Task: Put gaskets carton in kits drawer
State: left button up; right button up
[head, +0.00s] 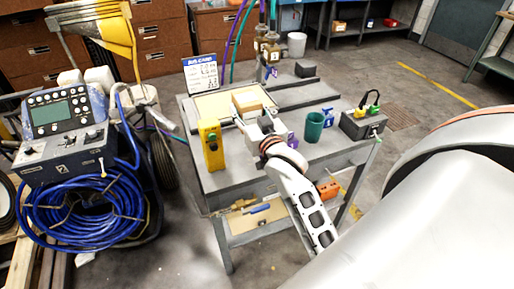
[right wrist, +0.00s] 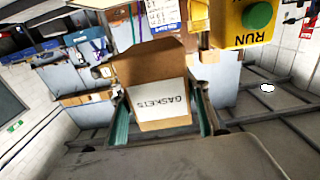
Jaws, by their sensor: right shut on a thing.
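The gaskets carton (head: 246,101) is a small tan cardboard box over the far part of the grey cart. In the right wrist view the carton (right wrist: 162,105) has a white label reading GASKETS and sits between the fingers. My right gripper (head: 250,119) is shut on the carton. I cannot tell whether the carton touches the pale surface below it. Brown drawer fronts (head: 157,68) stand at the back left; I cannot read which is the kits drawer. My left gripper is not in view.
On the cart (head: 228,184) stand a yellow control box (head: 211,144), a green cup (head: 314,127), a grey box with a cable (head: 361,124) and a job card (head: 200,73). A striping machine with coiled blue hose (head: 78,211) is at left. Floor is open right of the cart.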

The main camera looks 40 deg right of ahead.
notch_tip(320, 180, down, 16)
jog(key=b, duration=0.3)
jog(key=shift+f, duration=0.5)
jog(key=shift+f, duration=0.15)
jog(key=o, duration=1)
jog(key=shift+c, duration=0.2)
jog(key=shift+s, duration=0.15)
